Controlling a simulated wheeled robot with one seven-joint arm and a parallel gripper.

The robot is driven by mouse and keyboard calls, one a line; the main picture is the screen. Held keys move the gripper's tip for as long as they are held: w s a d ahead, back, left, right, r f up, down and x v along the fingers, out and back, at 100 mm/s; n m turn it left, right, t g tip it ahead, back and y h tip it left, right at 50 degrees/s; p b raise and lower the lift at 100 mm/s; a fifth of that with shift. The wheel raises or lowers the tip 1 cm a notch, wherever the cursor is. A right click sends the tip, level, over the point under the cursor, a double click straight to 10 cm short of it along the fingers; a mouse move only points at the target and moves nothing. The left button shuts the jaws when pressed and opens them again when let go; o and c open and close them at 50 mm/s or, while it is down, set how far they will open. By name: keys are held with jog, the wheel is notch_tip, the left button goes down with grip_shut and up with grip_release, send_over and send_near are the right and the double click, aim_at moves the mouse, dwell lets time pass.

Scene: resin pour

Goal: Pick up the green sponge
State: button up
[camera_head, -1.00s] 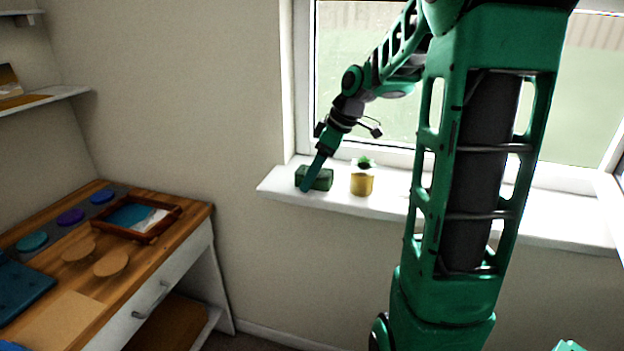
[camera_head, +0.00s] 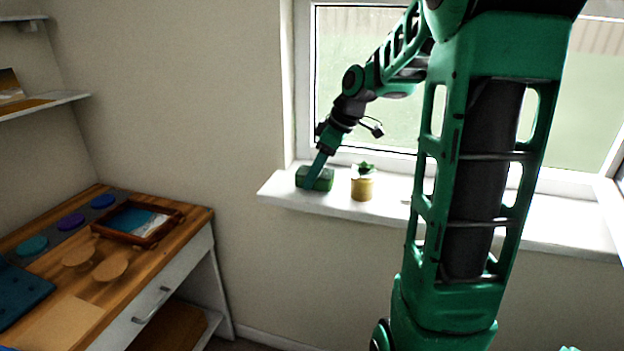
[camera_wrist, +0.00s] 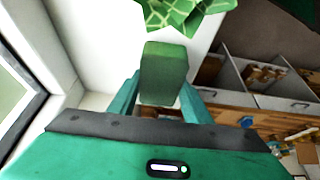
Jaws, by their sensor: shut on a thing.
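The green sponge (camera_head: 323,181) is a small dark green block at the left end of the white windowsill in the head view. My gripper (camera_head: 309,184) reaches down to it from above. In the wrist view the sponge (camera_wrist: 164,72) sits between the two green fingers of my gripper (camera_wrist: 160,92), which are shut on it. I cannot tell whether the sponge touches the sill or is slightly above it.
A small plant in a yellow pot (camera_head: 362,187) stands just right of the sponge on the windowsill (camera_head: 390,208). The window is close behind. A wooden desk (camera_head: 190,222) with a framed tray (camera_head: 124,236) and several coloured discs is at lower left.

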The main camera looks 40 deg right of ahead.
jog(key=r, duration=0.3)
jog(key=shift+a+r, duration=0.2)
jog(key=shift+r, duration=0.05)
jog(key=s+a+r, duration=0.4)
jog(key=a+r, duration=0.2)
jog(key=a, duration=0.4)
jog(key=shift+s+a+r, duration=0.15)
jog(key=shift+s+a, duration=0.05)
jog(key=shift+s, duration=0.05)
jog(key=shift+o, duration=0.2)
